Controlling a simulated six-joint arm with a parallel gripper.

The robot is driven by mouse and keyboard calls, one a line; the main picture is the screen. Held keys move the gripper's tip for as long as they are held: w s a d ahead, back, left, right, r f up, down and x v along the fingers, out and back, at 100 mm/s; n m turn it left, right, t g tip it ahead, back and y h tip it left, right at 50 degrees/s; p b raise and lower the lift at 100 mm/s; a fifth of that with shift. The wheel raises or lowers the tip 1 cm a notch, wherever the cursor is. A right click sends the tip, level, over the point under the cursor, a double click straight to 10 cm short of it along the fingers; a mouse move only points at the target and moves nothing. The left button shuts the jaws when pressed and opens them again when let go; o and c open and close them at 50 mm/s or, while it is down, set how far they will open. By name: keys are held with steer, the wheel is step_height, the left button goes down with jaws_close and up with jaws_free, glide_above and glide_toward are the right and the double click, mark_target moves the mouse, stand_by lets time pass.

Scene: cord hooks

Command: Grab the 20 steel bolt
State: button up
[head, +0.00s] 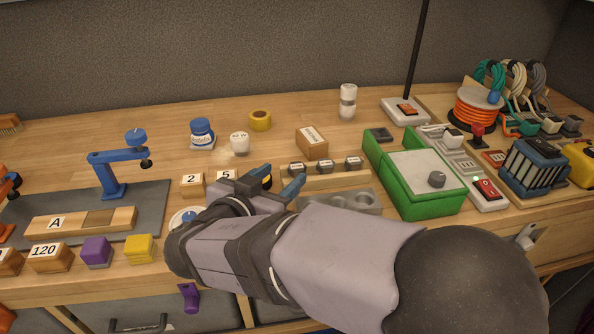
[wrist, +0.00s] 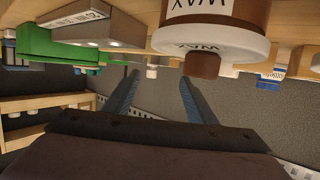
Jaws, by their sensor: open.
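I cannot pick out a bolt marked 20 for certain. Three small dark pieces with white labels, left (head: 296,168), middle (head: 325,166) and right (head: 354,163), stand in a row behind a pale wooden strip (head: 338,181) in the head view; their print is too small to read. My gripper (head: 273,182) is open, just left of and in front of this row, with no held object visible. In the wrist view its two blue fingers (wrist: 158,100) are spread with a gap between them. My arm hides part of the bench in front.
A grey tray with round wells (head: 368,201) lies right of my gripper. A green box (head: 428,203) stands further right. A WAX container (wrist: 215,45) is close in the wrist view. Wooden blocks marked 2 (head: 191,181) and 5 (head: 226,175) sit left of the gripper.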

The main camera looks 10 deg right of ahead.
mark_target(296, 167)
steer(key=shift+f+p+x, duration=0.2)
steer(key=shift+p+x, duration=0.25)
steer(key=shift+x, duration=1.05)
steer(key=shift+f+p+x, duration=0.2)
steer(key=shift+p+x, duration=0.25)
steer(key=shift+x, duration=1.1)
steer(key=shift+s, duration=0.2)
steer(key=c, duration=1.2)
